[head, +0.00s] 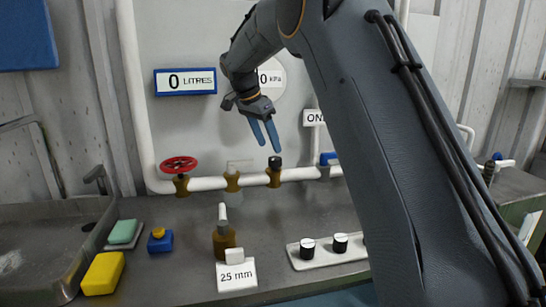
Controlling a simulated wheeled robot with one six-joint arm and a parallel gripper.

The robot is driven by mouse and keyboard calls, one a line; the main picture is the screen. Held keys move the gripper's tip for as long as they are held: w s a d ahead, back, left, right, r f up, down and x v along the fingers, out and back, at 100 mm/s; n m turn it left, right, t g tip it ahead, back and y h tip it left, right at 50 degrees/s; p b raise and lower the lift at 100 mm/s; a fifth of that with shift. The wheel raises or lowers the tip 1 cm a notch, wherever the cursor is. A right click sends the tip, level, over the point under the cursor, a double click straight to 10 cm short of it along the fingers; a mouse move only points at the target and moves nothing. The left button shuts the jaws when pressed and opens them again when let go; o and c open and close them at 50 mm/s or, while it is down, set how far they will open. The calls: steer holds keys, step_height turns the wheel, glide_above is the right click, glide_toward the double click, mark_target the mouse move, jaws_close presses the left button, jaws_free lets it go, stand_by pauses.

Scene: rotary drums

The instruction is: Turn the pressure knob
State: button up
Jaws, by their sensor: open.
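A small black knob (275,162) sits on a brass fitting on the white horizontal pipe, below a round kPa gauge (277,75); it looks like the pressure knob. The arm partly covers the gauge, and a 0 with kPa shows on it. My gripper (268,147) points down, with its two blue fingers slightly apart and empty. Its fingertips are just above the black knob in the picture. I cannot tell whether they touch it.
A red handwheel (179,165) and a pale-topped brass valve (232,178) sit left along the pipe (210,183). A blue-handled valve (328,158) is to the right. A brown bottle (224,240), a 25 mm card (237,276) and black knobs on a white strip (325,260) occupy the counter.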

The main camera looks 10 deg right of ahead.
mark_target(275, 158)
steer(key=shift+p+x, duration=0.65)
steer(key=shift+x, duration=2.35)
steer(key=c, duration=1)
